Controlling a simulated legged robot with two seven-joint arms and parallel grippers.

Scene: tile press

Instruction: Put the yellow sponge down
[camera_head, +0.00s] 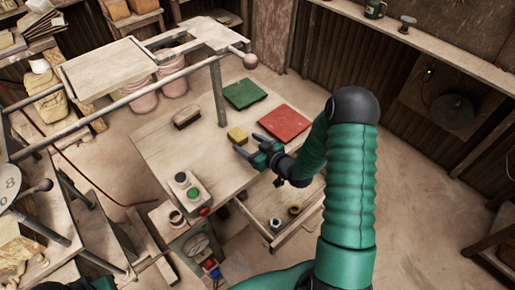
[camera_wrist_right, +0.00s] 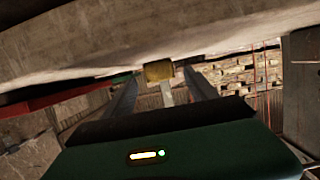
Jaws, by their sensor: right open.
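The yellow sponge (camera_head: 237,135) rests on the wooden table top, just beyond the fingertips of my right gripper (camera_head: 249,144). The right gripper is open, with its two fingers apart and pointing toward the sponge. In the right wrist view, the sponge (camera_wrist_right: 158,71) shows between the far ends of the two fingers, against the pale table surface, which is at the top of that tilted picture. I cannot tell whether a finger touches it. My left gripper is not in view.
On the table (camera_head: 165,150) are a green tile (camera_head: 244,94), a red tile (camera_head: 284,123), a brush (camera_head: 187,117) and a button box (camera_head: 187,187). An open drawer (camera_head: 285,226) holds small round items. The press frame (camera_head: 217,90) stands left of the sponge.

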